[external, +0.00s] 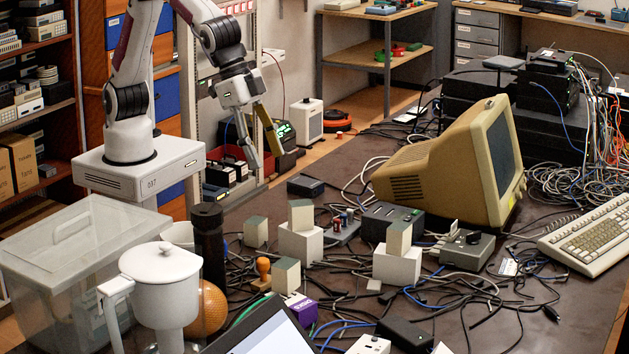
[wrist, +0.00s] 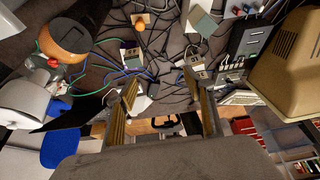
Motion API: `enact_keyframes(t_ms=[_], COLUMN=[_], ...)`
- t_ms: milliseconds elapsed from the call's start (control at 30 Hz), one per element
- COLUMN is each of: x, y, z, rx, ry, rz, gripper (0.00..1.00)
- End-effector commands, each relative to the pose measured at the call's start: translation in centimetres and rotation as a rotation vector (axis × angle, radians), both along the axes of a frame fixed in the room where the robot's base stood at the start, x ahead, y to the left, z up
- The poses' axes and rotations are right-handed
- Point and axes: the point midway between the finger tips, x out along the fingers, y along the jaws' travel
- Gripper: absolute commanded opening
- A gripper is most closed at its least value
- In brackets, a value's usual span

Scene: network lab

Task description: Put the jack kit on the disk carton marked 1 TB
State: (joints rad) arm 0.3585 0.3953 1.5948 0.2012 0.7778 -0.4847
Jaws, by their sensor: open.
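Several small cream boxes with grey-green tops are on the table; no label is readable, so I cannot tell which is the jack kit. One (external: 256,232) stands on the table. Another (external: 301,215) sits on a white carton (external: 300,243), and another (external: 398,240) on a second white carton (external: 397,267). One more (external: 286,276) is near a purple-and-white box (external: 301,309). I cannot read 1 TB on any carton. My gripper (external: 262,155) is open and empty, above and behind the table's far left side. Its spread fingers show in the wrist view (wrist: 160,80).
A beige monitor (external: 435,165) and a keyboard (external: 595,235) stand at right. Loose cables cover much of the table.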

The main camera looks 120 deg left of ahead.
Motion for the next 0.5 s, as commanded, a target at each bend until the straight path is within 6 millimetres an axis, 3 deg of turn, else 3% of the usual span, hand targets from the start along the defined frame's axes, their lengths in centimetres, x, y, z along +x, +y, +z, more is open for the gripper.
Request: enact_keyframes(t_ms=[200,500], x=[-3.6,-9.0], y=[3.5,7.7], z=[3.3,6.6], rx=[-0.002,-0.004], ry=[-0.008,-0.019], rz=[0.003,0.006], gripper=[0.52,0.52])
